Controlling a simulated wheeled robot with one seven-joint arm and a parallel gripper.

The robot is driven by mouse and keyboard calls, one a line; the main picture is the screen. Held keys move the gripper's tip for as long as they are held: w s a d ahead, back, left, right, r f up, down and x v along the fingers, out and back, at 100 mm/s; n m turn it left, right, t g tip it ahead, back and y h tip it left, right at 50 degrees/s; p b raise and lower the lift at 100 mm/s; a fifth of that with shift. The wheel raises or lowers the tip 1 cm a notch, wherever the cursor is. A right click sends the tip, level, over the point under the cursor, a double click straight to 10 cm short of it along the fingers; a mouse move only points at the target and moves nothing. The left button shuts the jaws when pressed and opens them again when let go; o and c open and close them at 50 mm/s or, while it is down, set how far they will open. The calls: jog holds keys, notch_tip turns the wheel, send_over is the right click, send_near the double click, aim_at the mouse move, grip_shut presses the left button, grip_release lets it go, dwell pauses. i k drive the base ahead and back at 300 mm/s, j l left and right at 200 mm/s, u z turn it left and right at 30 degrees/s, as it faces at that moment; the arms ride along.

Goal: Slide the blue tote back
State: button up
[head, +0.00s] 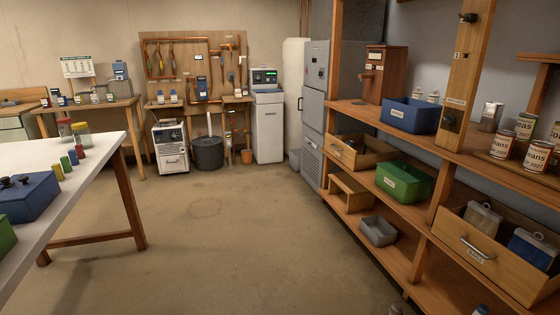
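The blue tote (407,119) sits upright on the upper wooden shelf at the right. It is an open box with a pale label on its front, and its front face is close to the shelf's front edge. A wooden cabinet-like box (385,72) stands behind and left of it, and a wooden post (466,75) stands to its right. Its inside is mostly hidden from here. My gripper is not in view.
A green bin (404,186), a wooden drawer (490,255) and a grey tub (378,231) are on the lower shelves. Several cans (503,144) stand right of the post. A white table (100,150) with a blue box (28,196) is at the left. The floor between is clear.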

aim_at(414, 117)
jog(key=i+j+z, duration=0.35)
jog(key=i, duration=0.35)
jog(key=i+j+z, duration=0.4)
jog(key=i, duration=0.25)
jog(key=i+j+z, duration=0.35)
jog(key=i+j, duration=0.25)
jog(key=j, duration=0.2)
jog(key=i+j+u, duration=0.1)
jog(key=i+j, duration=0.55)
jog(key=i, duration=0.25)
jog(key=i+j+u, duration=0.15)
jog(key=i+j, duration=0.15)
jog(key=i, duration=0.15)
